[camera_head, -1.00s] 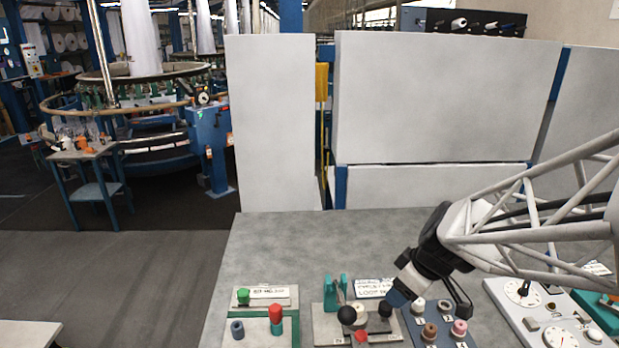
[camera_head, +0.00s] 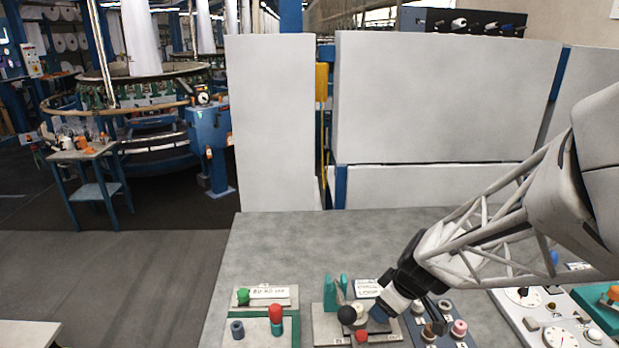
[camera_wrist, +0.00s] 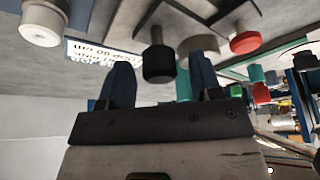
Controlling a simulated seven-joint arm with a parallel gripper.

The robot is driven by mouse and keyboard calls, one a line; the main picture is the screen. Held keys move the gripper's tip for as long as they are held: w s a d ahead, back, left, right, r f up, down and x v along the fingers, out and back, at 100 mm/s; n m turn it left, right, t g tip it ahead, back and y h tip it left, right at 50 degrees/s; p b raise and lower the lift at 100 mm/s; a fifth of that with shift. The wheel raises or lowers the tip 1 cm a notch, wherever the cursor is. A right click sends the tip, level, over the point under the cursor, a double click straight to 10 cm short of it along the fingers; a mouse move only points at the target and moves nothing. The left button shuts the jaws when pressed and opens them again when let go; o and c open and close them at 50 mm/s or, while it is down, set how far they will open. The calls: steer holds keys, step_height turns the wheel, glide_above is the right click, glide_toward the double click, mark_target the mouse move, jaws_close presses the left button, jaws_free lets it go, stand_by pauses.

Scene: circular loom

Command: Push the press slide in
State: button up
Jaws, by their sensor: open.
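The press fixture is a grey plate (camera_head: 326,326) with a teal bracket (camera_head: 329,290), a black ball knob (camera_head: 347,315) and a red knob (camera_head: 361,337). I cannot tell which part is the slide. My gripper (camera_head: 378,316) is low over the fixture's right side, tilted. In the wrist view its two blue fingers (camera_wrist: 161,66) are open. A black cylindrical knob (camera_wrist: 158,64) on a thin stem shows between the fingertips, and I cannot tell whether they touch it.
Left of the fixture is a board with a green knob (camera_head: 243,297) and a red-topped peg (camera_head: 276,313). At right a panel carries several round pegs (camera_head: 459,327), beside a dial panel (camera_head: 523,296). The bench (camera_head: 290,250) behind is clear.

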steer(key=shift+f, duration=0.15)
jaws_close()
stand_by(0.4)
